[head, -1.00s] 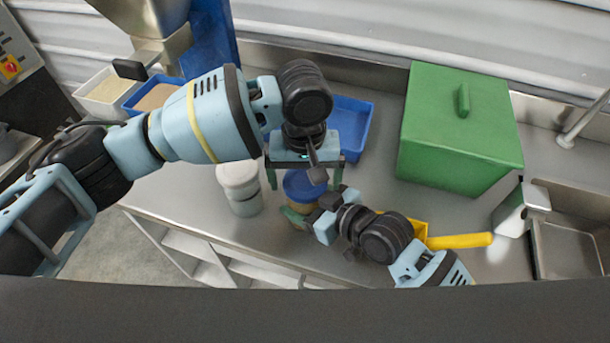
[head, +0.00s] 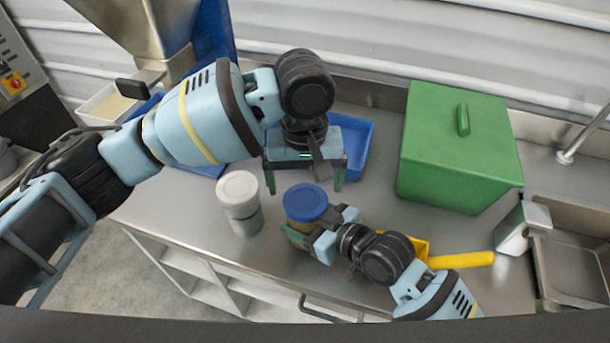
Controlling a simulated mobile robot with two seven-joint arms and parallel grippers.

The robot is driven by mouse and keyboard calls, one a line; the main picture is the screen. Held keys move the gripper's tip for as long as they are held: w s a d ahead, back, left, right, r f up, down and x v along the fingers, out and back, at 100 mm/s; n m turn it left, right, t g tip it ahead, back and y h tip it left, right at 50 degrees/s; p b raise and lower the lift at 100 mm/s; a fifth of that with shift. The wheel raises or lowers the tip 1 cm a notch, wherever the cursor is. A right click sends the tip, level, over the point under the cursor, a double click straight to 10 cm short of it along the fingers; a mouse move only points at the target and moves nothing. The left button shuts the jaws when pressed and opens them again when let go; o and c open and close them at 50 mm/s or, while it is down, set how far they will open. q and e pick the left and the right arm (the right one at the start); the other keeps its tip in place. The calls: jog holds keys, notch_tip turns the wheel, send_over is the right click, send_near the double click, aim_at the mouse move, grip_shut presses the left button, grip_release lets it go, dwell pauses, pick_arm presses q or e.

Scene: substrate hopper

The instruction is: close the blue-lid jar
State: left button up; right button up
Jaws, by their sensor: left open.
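The blue-lid jar (head: 306,203) stands on the steel counter at the middle, its blue lid seated on top as far as I can see. Its body is mostly hidden by my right gripper. My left gripper (head: 304,183) is open and empty, fingers pointing down, just behind and above the lid and apart from it in the picture. My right gripper (head: 304,238) is low at the jar's front right side, with one green finger against or beside the jar body. Its other finger is hidden, so I cannot tell its grip.
A white-lidded jar (head: 239,190) stands left of the blue-lid jar. A blue tray (head: 357,150) lies behind my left gripper. A green lidded box (head: 460,155), a yellow-handled scoop (head: 460,260) and a sink (head: 580,265) are at the right. A hopper (head: 150,35) stands back left.

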aim_at(305, 200)
pick_arm(q)
notch_tip(305, 200, up, 3)
jog(key=n, duration=0.4)
jog(key=shift+r+n, duration=0.1)
jog(key=shift+n, duration=0.3)
jog(key=shift+f, duration=4.05)
jog(key=c, duration=1)
jog(key=shift+m, duration=1.7)
